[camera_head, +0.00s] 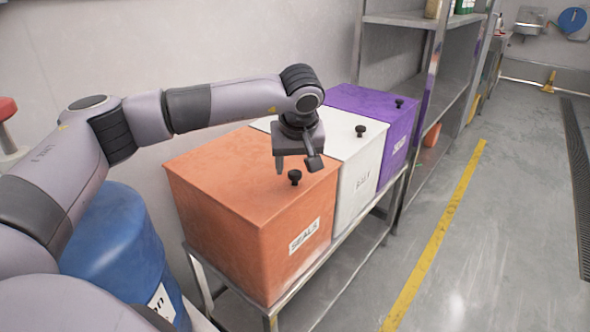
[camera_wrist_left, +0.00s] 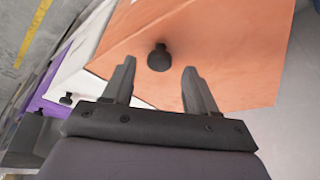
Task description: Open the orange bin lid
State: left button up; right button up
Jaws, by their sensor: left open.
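The orange bin (camera_head: 240,225) stands on a metal rack, with a label reading "SEALS" on its front. Its lid (camera_head: 215,160) lies flat and closed on top. A black knob (camera_head: 295,177) sits near the lid's front right edge. My left gripper (camera_head: 295,167) points down above the lid, close to the knob. In the left wrist view the gripper (camera_wrist_left: 158,82) is open and empty, and the knob (camera_wrist_left: 159,57) shows beyond and roughly between the fingertips. It looks apart from both fingers. My right gripper is not in view.
A white bin (camera_head: 350,185) and a purple bin (camera_head: 375,108) stand beside the orange one, each with a black knob. A blue barrel (camera_head: 115,245) is at left. The metal rack (camera_head: 325,270) edges the bins. Open floor (camera_head: 500,240) lies to the right.

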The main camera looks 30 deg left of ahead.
pick_arm(q)
jog(key=shift+x, duration=1.35)
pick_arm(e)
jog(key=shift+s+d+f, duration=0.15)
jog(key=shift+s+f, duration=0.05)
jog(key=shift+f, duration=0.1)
